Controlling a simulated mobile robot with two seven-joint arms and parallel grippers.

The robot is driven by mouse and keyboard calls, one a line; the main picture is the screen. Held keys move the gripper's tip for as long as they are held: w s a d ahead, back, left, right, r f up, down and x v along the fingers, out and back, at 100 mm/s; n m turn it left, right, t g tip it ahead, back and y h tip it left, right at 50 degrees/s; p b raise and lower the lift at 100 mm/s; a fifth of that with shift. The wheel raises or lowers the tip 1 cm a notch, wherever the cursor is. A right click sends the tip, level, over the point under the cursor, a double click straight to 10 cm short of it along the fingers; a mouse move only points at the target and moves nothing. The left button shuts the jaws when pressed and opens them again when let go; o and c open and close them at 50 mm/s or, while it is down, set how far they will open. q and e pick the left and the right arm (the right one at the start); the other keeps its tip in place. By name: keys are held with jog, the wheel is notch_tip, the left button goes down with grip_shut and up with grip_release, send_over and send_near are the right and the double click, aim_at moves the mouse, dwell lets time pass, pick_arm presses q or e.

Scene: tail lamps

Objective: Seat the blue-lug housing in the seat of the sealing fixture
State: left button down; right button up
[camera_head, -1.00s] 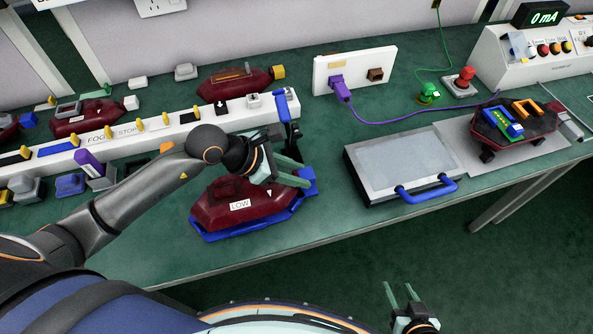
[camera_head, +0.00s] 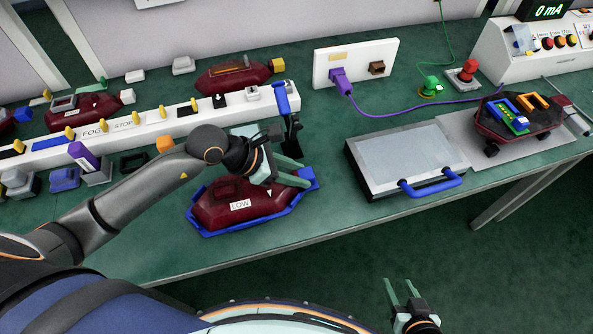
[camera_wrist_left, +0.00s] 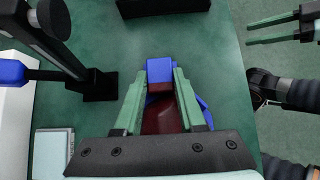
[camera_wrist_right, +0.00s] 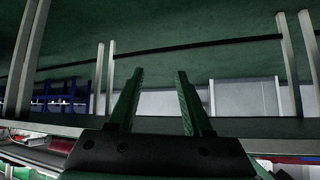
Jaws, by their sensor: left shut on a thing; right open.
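The dark red blue-lug housing (camera_head: 235,207), labelled LOW, lies within the blue rim of the sealing fixture (camera_head: 209,235) near the table's front edge. Its blue lug shows in the left wrist view (camera_wrist_left: 160,70). My left gripper (camera_head: 288,172) is shut on the housing at its lug end; its fingers also show in the left wrist view (camera_wrist_left: 163,88). The housing's underside is hidden, so I cannot tell whether it lies flat on the seat. A black clamp post with a blue lever (camera_head: 281,98) stands behind it. My right gripper (camera_head: 403,292) is open and empty, off the table's front.
Other red housings, one with a yellow lug (camera_head: 235,74) and one with a white lug (camera_head: 88,117), lie behind the long white strip (camera_head: 150,127). A glass-topped box with a blue handle (camera_head: 405,160) stands to the right. Table between fixture and box is clear.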

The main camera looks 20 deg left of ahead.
pick_arm(q)
jog(key=shift+c, duration=2.2)
grip_release()
pick_arm(e)
jog(key=shift+s, duration=0.15)
jog(key=shift+s+f, duration=0.1)
jog(key=shift+s, duration=0.05)
pick_arm(q)
jog(key=v, duration=1.2)
jog(key=shift+s+a+r, duration=0.15)
jog(key=shift+r, duration=0.05)
pick_arm(e)
jog(key=shift+w+a+r+y, duration=0.3)
jog(key=shift+w+a+r, duration=0.15)
jog(key=shift+a+r, duration=0.25)
